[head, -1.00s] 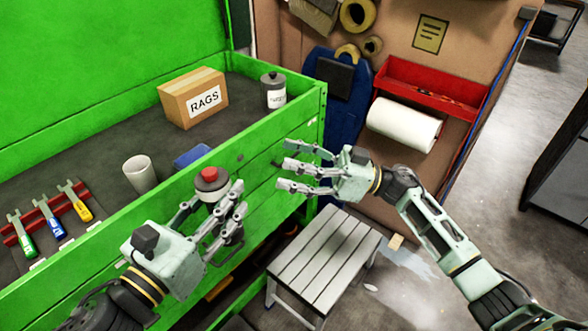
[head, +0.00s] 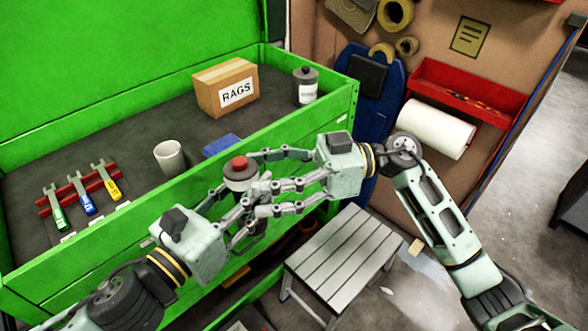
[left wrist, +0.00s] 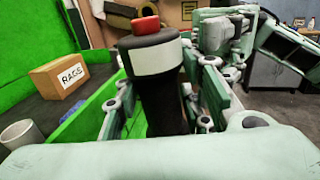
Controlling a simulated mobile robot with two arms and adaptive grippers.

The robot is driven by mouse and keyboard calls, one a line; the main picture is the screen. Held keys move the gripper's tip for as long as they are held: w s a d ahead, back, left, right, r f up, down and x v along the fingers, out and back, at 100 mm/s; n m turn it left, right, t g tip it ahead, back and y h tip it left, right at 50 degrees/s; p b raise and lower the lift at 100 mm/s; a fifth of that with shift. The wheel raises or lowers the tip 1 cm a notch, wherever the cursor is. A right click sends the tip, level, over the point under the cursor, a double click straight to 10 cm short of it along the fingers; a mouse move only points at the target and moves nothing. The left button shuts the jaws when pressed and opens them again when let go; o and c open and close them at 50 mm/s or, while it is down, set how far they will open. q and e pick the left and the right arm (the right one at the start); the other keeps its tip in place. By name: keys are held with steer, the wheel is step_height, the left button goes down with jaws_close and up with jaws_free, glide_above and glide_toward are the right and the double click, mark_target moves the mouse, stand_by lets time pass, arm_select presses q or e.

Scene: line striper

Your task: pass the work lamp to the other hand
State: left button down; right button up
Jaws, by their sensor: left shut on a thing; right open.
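The work lamp (head: 240,176) is a dark upright cylinder with a pale band and a red top. My left gripper (head: 243,213) is shut on it and holds it in front of the green bench's front wall. In the left wrist view the lamp (left wrist: 158,75) stands between the left fingers, its lower part hidden by the hand. My right gripper (head: 262,185) is open, its fingers pointing left and reaching around the lamp's right side. I cannot tell if they touch it. It also shows behind the lamp in the left wrist view (left wrist: 215,75).
The green bench (head: 190,200) holds a RAGS box (head: 226,87), a grey canister (head: 305,86), a white cup (head: 169,157), a blue item (head: 222,145) and tools on a red rack (head: 80,190). A slatted step stool (head: 340,255) stands below right. A paper roll (head: 437,128) hangs behind.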

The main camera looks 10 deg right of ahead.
steer(key=shift+s+a, duration=0.1)
steer(key=shift+a, duration=1)
steer(key=shift+c, duration=0.5)
steer(key=c, duration=1.3)
arm_select(q)
steer(key=c, duration=1.1)
jaws_free()
arm_select(e)
steer(key=shift+c, duration=0.4)
arm_select(q)
steer(key=shift+s+f, duration=0.1)
